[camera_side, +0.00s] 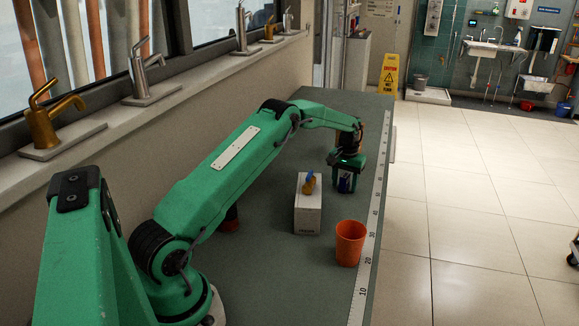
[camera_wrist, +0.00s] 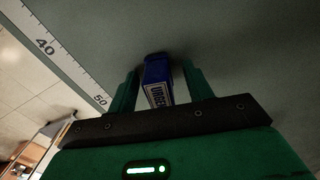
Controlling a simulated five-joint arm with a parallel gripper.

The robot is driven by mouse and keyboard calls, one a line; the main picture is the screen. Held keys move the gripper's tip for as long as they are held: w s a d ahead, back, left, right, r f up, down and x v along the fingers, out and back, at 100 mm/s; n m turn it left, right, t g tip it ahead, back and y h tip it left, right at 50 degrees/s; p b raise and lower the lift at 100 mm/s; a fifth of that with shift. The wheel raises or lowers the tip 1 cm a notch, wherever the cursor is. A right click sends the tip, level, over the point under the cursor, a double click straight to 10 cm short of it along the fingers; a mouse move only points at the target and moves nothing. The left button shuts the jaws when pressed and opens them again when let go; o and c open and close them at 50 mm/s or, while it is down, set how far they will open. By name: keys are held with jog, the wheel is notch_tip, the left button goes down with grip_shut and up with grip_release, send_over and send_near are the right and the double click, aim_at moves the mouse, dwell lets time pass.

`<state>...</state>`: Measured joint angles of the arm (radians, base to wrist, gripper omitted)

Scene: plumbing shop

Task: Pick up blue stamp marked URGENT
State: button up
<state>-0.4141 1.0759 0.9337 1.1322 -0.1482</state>
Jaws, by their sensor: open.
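The blue stamp (camera_wrist: 157,72) stands between the two fingers of my gripper (camera_wrist: 159,80) in the wrist view. A white label on it shows part of the word URGENT; the rest is cut off by the gripper body. The fingers are open, one on each side of the stamp, and I cannot tell whether either touches it. In the side view, my gripper (camera_side: 347,178) is low over the green bench top, and the blue stamp (camera_side: 345,184) shows between its fingers, partly hidden.
A white box (camera_side: 308,216) with a yellow and blue fitting (camera_side: 310,182) on top stands left of my gripper. An orange cup (camera_side: 350,243) is nearer the camera. A ruler strip (camera_side: 377,195) runs along the right bench edge. A dark, red-based object (camera_side: 231,222) is partly behind my arm.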

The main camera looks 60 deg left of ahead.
aim_at(346, 176)
dwell(0.5)
jog(key=c, duration=1.1)
jog(key=shift+r, duration=0.75)
jog(key=r, duration=0.3)
jog(key=shift+d, duration=0.3)
jog(key=d+r, duration=0.2)
jog(key=d, duration=0.1)
jog(key=s+d+r, duration=0.1)
jog(key=d+r, duration=0.1)
jog(key=d, duration=0.2)
jog(key=d+r, duration=0.2)
jog(key=d, duration=0.2)
jog(key=shift+s+r, duration=0.2)
jog(key=shift+s, duration=0.05)
